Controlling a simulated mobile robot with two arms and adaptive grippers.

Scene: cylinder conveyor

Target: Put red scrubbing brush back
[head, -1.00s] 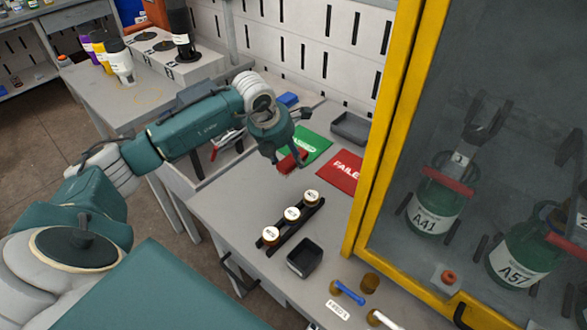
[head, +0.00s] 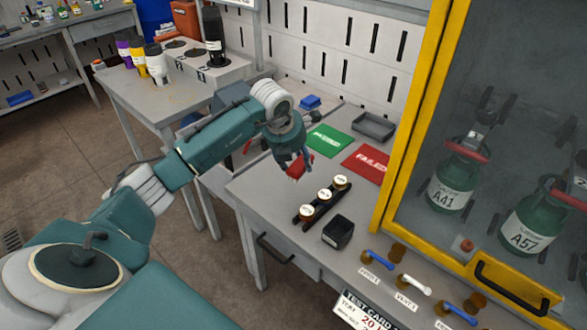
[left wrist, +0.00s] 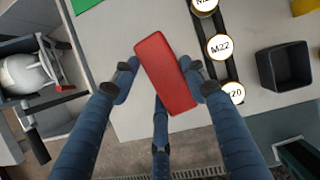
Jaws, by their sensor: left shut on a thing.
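The red scrubbing brush (left wrist: 166,73) is a red block held between the fingers of my left gripper (left wrist: 165,82) in the left wrist view. In the head view the brush (head: 299,167) shows at the tips of my left gripper (head: 295,158), above the left edge of the grey table (head: 257,187). The gripper is shut on it, and the brush appears raised off the surface. In the wrist view it hangs beside the rack of labelled vials. My right gripper is not in view.
A black rack (head: 321,202) holds 3 white-topped vials, beside a black square bin (head: 338,232). A green mat (head: 330,140), a red FAILED mat (head: 366,163) and a grey tray (head: 373,127) lie behind. A yellow-framed cabinet (head: 407,120) stands at right.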

